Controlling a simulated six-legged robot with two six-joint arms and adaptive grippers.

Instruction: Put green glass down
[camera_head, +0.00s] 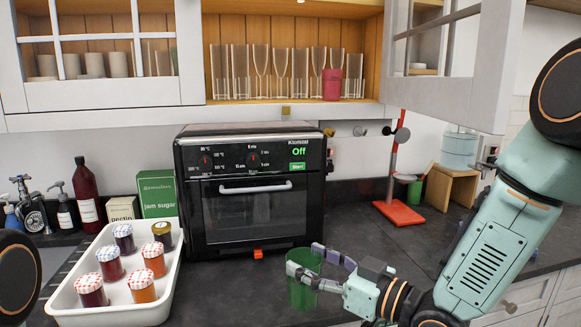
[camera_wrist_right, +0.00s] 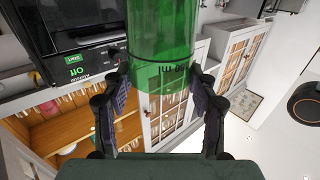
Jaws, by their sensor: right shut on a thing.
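The green glass (camera_head: 304,284) is a transparent green tumbler, upright at the front of the dark worktop in the head view. My right gripper (camera_head: 306,264) is shut on it, with a finger on each side. I cannot tell whether its base touches the worktop. In the right wrist view the green glass (camera_wrist_right: 162,50) fills the space between the fingers of my right gripper (camera_wrist_right: 160,85). My left gripper is not in view; only a dark part of my left arm shows at the left edge.
A black oven (camera_head: 250,190) stands behind the glass. A white tray (camera_head: 160,310) of several jam jars is to the left. A red stand (camera_head: 400,214) is at the right. Above, an open cabinet shelf (camera_head: 300,101) holds clear glasses and a red cup (camera_head: 332,84).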

